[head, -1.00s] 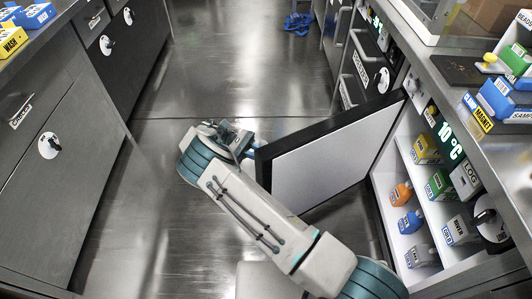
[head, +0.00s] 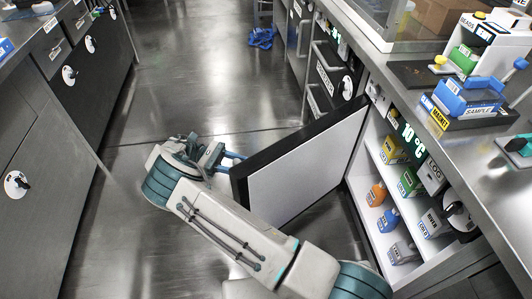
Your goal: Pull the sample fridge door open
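The sample fridge door (head: 302,165), a white panel with a black frame, stands wide open into the aisle. The fridge interior (head: 358,168) shows white shelves with several small labelled bottles and boxes. My gripper (head: 228,157) is at the far side of the door's free edge, at the left. A blue bar-like part shows between it and the door. The arm covers part of the gripper, so its finger gap and any contact with the door are hidden.
A steel counter (head: 478,150) runs above the fridge, carrying a blue sample tray (head: 468,98). Grey cabinets (head: 45,150) line the left side. The aisle floor (head: 200,70) is clear except for a blue cloth (head: 262,38) far back.

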